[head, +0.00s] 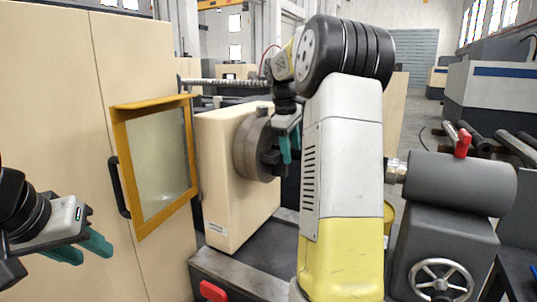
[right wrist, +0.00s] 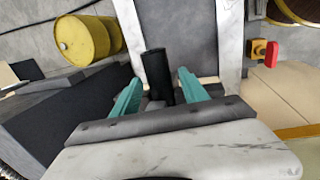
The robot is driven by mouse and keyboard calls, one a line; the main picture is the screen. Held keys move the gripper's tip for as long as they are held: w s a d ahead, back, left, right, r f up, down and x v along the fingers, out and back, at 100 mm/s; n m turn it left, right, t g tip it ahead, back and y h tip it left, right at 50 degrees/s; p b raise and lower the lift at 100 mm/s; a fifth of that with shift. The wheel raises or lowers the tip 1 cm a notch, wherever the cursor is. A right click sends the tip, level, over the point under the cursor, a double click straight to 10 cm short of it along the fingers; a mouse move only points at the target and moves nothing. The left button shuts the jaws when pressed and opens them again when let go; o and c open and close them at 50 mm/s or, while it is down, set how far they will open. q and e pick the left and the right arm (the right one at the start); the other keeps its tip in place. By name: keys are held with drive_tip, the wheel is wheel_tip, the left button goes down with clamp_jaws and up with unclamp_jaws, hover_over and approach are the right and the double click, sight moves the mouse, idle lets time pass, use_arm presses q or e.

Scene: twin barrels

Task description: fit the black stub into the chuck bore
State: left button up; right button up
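The black stub (right wrist: 157,77) shows in the right wrist view between the teal fingers of my right gripper (right wrist: 160,86), reaching beyond their tips. A narrow gap shows on its right side; contact with the fingers cannot be made out. In the head view my right gripper (head: 289,147) points down just right of the chuck (head: 252,148), close in front of its face. The stub cannot be made out there. The chuck bore is hidden behind the gripper and a dark jaw. My left gripper (head: 87,250) is open and empty at the lower left.
The beige headstock (head: 235,215) carries the chuck. An open orange-framed door (head: 160,165) stands left of it. The grey tailstock (head: 455,185) is at the right, past my right arm. A yellow barrel (right wrist: 84,37) and a red button (right wrist: 271,54) show in the wrist view.

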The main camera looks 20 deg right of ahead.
drive_tip(key=shift+w+a, duration=0.1)
drive_tip(key=w+v, duration=0.1)
drive_tip(key=v, duration=0.6)
drive_tip(key=s+a+m+t+y, duration=0.1)
drive_tip(key=s+a+m+t, duration=0.1)
drive_tip(key=s+a, duration=0.5)
drive_tip(key=s+a+f+m+t+y, duration=0.1)
drive_tip(key=s+a+f, duration=0.4)
drive_tip(key=s, duration=0.5)
drive_tip(key=s+a+f+m+t+y, duration=0.1)
drive_tip(key=s+a+f+m+y, duration=0.1)
drive_tip(key=s+a+f+m, duration=0.2)
drive_tip(key=s+a+f, duration=0.1)
drive_tip(key=s+a, duration=0.2)
drive_tip(key=s, duration=0.3)
drive_tip(key=shift+s+t+y, duration=0.25)
drive_tip(key=shift+t+y, duration=0.05)
drive_tip(key=shift+t, duration=0.1)
